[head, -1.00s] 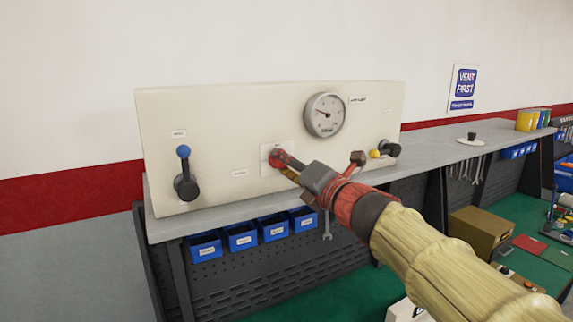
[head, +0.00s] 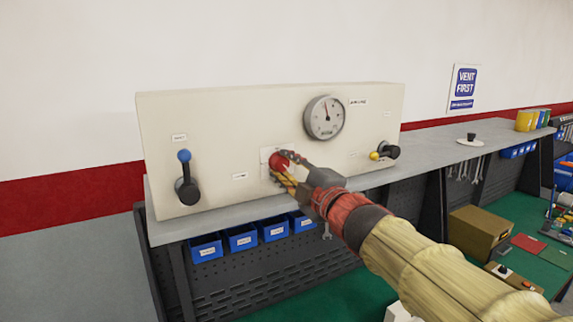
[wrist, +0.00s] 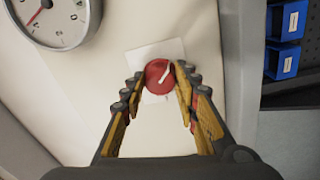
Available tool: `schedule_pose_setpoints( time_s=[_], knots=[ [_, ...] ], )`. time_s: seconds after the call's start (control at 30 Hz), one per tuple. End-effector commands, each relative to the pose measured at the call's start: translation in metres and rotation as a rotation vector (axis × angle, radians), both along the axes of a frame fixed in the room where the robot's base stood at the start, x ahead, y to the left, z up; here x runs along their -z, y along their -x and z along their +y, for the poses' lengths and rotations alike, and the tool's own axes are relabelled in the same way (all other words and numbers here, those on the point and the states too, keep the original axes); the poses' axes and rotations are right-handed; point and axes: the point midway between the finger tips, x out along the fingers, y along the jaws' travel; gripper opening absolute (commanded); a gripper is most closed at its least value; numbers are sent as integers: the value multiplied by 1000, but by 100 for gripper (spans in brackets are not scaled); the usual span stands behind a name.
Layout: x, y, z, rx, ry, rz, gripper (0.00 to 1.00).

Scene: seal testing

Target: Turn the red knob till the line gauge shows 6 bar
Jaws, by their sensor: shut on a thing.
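The red knob (head: 278,161) sits on a white plate on the front of the cream panel (head: 230,120). In the wrist view, the knob (wrist: 157,76) has a white mark pointing to the upper right. My gripper (head: 283,166) is shut on the knob, with a finger on each side; the fingers (wrist: 160,74) also show in the wrist view. The round line gauge (head: 325,117) is up and right of the knob, its needle pointing nearly straight up. The gauge (wrist: 50,18) is partly cut off in the wrist view.
The panel stands on a grey bench (head: 420,140). Blue bins (head: 240,237) hang below. A "vent first" sign (head: 464,88) is on the wall.

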Motion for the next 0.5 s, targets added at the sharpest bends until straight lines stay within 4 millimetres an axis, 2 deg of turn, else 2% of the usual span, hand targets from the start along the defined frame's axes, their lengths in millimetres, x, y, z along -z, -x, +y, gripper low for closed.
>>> schedule_pose_setpoints(
  time_s=[0.5],
  knots=[
    [2,0,1,1,-435,187,5]
  ],
)
